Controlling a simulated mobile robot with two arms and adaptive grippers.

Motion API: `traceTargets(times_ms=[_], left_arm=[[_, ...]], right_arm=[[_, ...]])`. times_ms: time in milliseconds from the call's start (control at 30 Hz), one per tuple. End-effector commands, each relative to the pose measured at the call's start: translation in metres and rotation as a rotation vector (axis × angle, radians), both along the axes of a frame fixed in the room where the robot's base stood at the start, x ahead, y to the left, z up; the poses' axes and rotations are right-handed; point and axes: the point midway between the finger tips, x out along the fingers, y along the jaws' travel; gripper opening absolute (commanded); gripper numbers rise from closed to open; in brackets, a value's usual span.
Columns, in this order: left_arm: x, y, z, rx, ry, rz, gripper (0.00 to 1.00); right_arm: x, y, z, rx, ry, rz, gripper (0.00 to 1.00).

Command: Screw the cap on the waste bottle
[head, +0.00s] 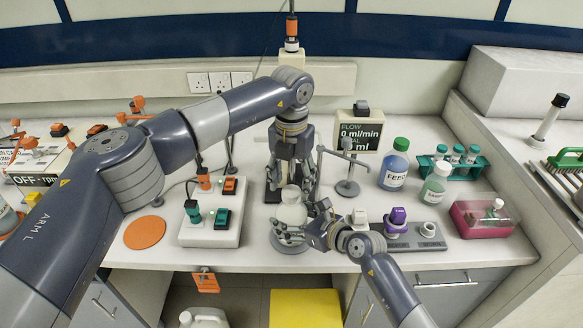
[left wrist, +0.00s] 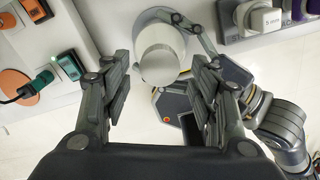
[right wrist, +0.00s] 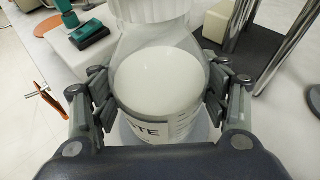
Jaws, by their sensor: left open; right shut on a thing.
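The waste bottle (head: 290,213) stands upright on a round base at the front middle of the bench. It is clear with white contents and part of its label shows in the right wrist view (right wrist: 155,75). A white ribbed cap (right wrist: 152,8) sits on its neck; how tight it is cannot be told. The cap shows from above in the left wrist view (left wrist: 158,62). My right gripper (head: 287,232) is shut on the bottle's body, one finger on each side. My left gripper (head: 290,180) is open, pointing down over the cap, its fingers apart from it.
A switch box (head: 212,222) and an orange disc (head: 145,232) lie left of the bottle. A metal stand (head: 347,186) rises behind right. A blue feed bottle (head: 394,168), a green-capped bottle (head: 435,184), a tube rack (head: 455,165) and a pink box (head: 482,218) are at the right.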

Motion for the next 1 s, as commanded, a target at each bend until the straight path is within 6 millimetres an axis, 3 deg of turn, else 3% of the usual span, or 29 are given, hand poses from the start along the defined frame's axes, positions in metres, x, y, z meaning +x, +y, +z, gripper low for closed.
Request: traceTargets(times_ms=[200,567,800,1000], left_arm=[[0.000,0.000,-0.024,0.000,0.000,0.000,0.55],[0.000,0.000,-0.028,0.001,0.000,0.000,0.55],[0.000,0.000,-0.028,0.001,0.000,0.000,0.07],[0.000,0.000,-0.028,0.001,0.000,-0.018,0.07]], right_arm=[[-0.002,0.000,-0.004,-0.004,0.007,0.002,0.03],[-0.002,0.000,-0.004,-0.004,0.007,0.001,0.03],[-0.002,0.000,-0.004,-0.004,0.007,0.001,0.03],[-0.002,0.000,-0.004,-0.004,0.007,0.001,0.03]])
